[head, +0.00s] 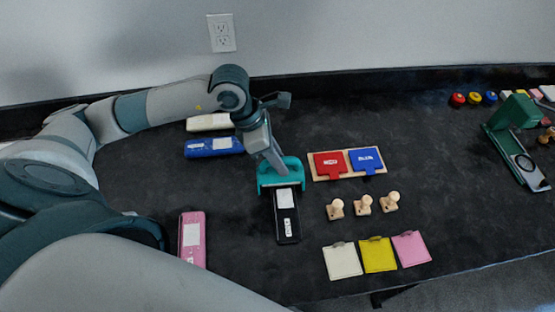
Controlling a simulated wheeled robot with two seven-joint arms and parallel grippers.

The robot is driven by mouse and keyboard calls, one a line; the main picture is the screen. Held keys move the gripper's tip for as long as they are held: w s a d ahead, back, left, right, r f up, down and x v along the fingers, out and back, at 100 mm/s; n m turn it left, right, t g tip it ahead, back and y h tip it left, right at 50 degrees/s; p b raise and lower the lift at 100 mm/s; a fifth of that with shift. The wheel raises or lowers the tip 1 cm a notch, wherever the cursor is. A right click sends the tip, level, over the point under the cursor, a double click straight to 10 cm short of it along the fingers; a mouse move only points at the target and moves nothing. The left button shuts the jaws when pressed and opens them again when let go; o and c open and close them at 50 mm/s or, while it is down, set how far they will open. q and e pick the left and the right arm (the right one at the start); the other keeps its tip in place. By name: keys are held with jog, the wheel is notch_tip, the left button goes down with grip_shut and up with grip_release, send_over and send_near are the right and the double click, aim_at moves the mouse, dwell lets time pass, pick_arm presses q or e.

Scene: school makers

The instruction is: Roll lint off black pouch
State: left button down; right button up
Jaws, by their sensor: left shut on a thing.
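The black pouch (294,236) lies flat near the middle of the dark table, its long side running toward me, with white labels on its top. A teal tool (292,163), which looks like the lint roller, is at the far end of the pouch. My left gripper (273,161) reaches down from the upper left and is shut on this teal tool. The tool overlaps the pouch's far end in the picture; whether it touches the pouch I cannot tell. My right gripper is not in view.
A pink case (186,222), a blue case (200,148) and a cream case (207,122) lie left. A wooden board with red and blue tags (344,176), several wooden stamps (362,206) and cards (378,257) lie right. A green device (511,113) stands far right.

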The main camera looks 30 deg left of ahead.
pick_arm(q)
jog(key=shift+f, duration=0.35)
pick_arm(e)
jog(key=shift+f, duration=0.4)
pick_arm(q)
jog(key=shift+w+d+r+p, duration=0.15)
jog(key=shift+r+p, duration=0.3)
jog(key=shift+r, duration=0.45)
jog(key=shift+d+r+p, duration=0.25)
jog(key=shift+r+p, duration=0.2)
jog(key=shift+r, duration=0.4)
notch_tip(320, 180, up, 2)
jog(key=shift+a+r+p, duration=0.15)
jog(key=shift+p, duration=0.45)
jog(key=shift+r+p, duration=0.35)
jog(key=shift+r, duration=0.5)
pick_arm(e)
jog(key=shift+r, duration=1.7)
